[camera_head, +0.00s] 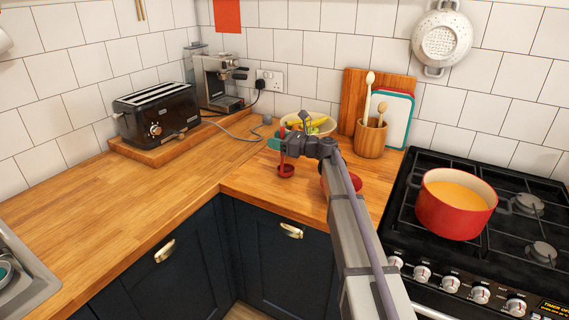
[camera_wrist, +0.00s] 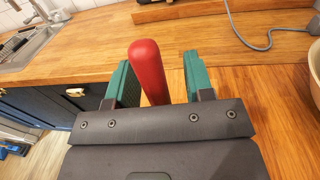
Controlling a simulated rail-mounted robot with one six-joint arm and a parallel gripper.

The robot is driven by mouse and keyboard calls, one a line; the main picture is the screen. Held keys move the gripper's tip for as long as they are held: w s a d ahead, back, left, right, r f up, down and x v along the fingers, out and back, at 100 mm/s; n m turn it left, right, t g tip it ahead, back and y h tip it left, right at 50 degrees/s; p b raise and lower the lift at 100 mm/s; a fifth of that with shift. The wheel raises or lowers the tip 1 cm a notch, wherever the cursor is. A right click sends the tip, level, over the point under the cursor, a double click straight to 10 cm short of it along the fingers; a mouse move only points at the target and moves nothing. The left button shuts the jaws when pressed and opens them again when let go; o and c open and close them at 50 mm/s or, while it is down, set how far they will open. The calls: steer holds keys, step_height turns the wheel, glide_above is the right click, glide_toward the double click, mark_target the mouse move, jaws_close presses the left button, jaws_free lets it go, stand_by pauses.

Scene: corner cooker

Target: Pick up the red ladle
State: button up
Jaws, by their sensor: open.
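In the wrist view the red handle (camera_wrist: 148,70) stands between the two green fingers of my gripper (camera_wrist: 158,80). The fingers are open, with a visible gap on the right side of the handle; the left finger is close to it. In the head view my gripper (camera_head: 280,139) is at the upper part of the handle, and my arm hides part of the counter behind it.
A red pot (camera_head: 455,218) with orange contents sits on the black stove (camera_head: 510,245) at right. A bowl of fruit (camera_head: 322,119) and a utensil holder (camera_head: 370,140) stand behind my gripper. A toaster (camera_head: 157,114) and coffee machine (camera_head: 218,80) are at the back left.

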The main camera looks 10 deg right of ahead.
jaws_close()
stand_by(0.3)
steer(key=shift+r, duration=0.1)
step_height(320, 180, up, 10)
steer(key=p, duration=1)
steer(key=c, duration=0.7)
jaws_free()
steer(key=shift+c, duration=0.2)
jaws_close()
